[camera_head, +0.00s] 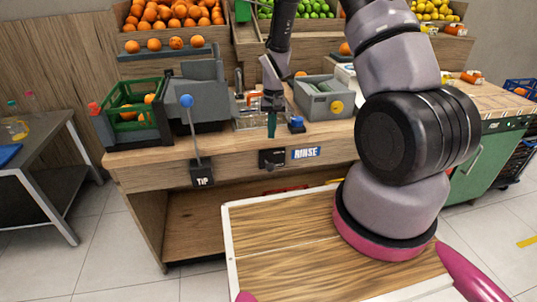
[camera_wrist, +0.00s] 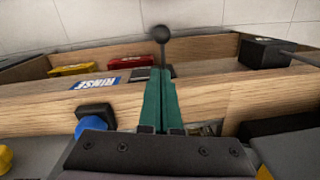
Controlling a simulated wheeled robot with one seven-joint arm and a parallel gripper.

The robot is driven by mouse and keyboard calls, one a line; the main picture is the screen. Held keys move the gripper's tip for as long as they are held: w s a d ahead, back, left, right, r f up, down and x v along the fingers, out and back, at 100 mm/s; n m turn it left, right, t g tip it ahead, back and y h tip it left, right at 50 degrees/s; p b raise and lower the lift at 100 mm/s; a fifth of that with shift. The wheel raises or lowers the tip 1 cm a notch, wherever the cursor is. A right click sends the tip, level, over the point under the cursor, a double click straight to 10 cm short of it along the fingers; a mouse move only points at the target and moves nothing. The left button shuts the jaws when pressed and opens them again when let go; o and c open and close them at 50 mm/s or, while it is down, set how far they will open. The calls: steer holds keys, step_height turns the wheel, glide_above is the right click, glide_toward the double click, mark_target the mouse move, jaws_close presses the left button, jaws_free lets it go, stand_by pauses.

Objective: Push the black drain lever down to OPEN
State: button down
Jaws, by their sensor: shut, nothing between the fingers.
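The black drain lever (camera_wrist: 160,35) shows in the wrist view as a round black knob on a thin stem, just beyond my fingertips. In the head view its black mount (camera_head: 271,158) is on the wooden counter front, left of the blue RINSE label (camera_head: 306,153). My gripper (camera_head: 271,134) points down above that mount, with green fingers pressed together and empty. In the wrist view my gripper (camera_wrist: 161,70) covers part of the lever's stem and mount. I cannot tell whether the fingertips touch the lever. No OPEN marking is readable.
A blue button (camera_head: 297,122) stands on the counter near my gripper. A TIP block (camera_head: 202,173) with a blue-knobbed rod (camera_head: 187,101) is to the left. A grey bin (camera_head: 322,99) is to the right, a green crate (camera_head: 137,104) at left. Space before the counter front looks clear.

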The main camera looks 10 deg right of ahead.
mark_target(273, 165)
steer(key=shift+f, duration=0.2)
steer(key=f, duration=1)
steer(key=shift+s+a, duration=0.2)
steer(key=shift+a, duration=0.05)
steer(key=shift+s+f, duration=0.35)
steer(key=shift+s, duration=0.15)
stand_by(0.9)
steer(key=t, duration=0.1)
steer(key=s+f+t, duration=0.1)
steer(key=t, duration=0.1)
steer(key=shift+s+f, duration=0.4)
steer(key=shift+f, duration=0.4)
steer(key=shift+s+f, duration=0.35)
steer(key=shift+f, duration=0.4)
steer(key=shift+w+r, duration=0.1)
steer(key=shift+r, duration=0.05)
